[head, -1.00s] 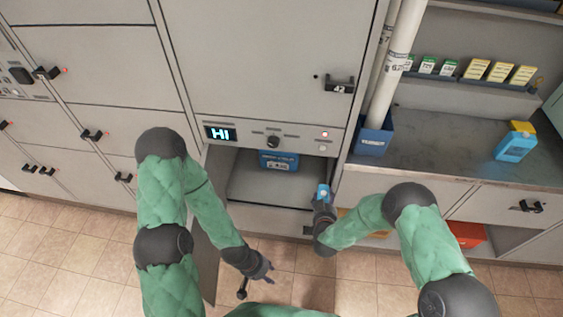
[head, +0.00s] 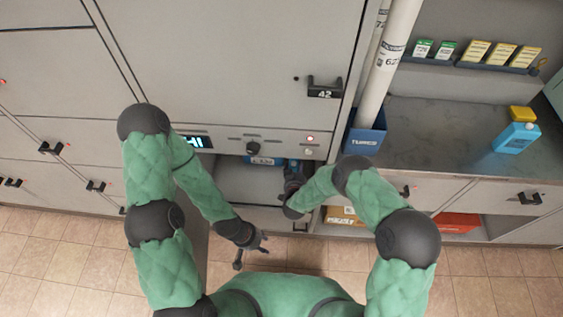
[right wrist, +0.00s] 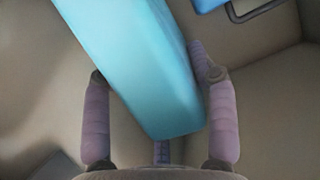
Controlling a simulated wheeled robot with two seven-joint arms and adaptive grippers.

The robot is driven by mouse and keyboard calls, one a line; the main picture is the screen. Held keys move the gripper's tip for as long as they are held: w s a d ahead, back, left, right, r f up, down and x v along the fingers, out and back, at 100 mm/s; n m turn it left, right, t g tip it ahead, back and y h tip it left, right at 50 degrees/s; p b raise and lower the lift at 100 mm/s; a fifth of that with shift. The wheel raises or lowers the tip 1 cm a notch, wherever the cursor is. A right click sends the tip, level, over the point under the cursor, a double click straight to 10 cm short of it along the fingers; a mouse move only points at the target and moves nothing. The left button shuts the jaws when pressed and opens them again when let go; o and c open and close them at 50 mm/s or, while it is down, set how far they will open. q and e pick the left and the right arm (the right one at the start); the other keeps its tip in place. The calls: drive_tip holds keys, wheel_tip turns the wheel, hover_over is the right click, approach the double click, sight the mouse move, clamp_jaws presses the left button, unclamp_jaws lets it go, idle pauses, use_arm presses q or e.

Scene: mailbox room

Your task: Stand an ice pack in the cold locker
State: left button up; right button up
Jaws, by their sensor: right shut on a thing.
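The open cold locker (head: 232,185) is low in the grey cabinet, under a panel with a lit display (head: 195,142). My right gripper (head: 293,168) reaches into the locker's right side. In the right wrist view it is shut on a light blue ice pack (right wrist: 135,65), which slants up between the fingers. The arm and gripper hide this pack in the head view. Another blue item (head: 262,160) sits at the back of the locker, partly under the top edge. My left gripper (head: 262,243) is outside, in front of the locker near the door handle (head: 238,260); its finger opening is unclear.
The locker door (head: 206,235) stands open at left. A blue bin (head: 365,138) with tall white tubes stands right of the locker. A blue jug with a yellow cap (head: 516,135) stands on the counter (head: 430,135). An orange-red box (head: 458,222) lies below.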

wheel_tip(320, 180, down, 8)
drive_tip(key=b, duration=0.3)
drive_tip(key=shift+s+f+b, duration=0.1)
drive_tip(key=shift+f+b, duration=0.05)
drive_tip(key=shift+b, duration=0.15)
drive_tip(key=shift+f, duration=0.1)
drive_tip(key=o, duration=1.6)
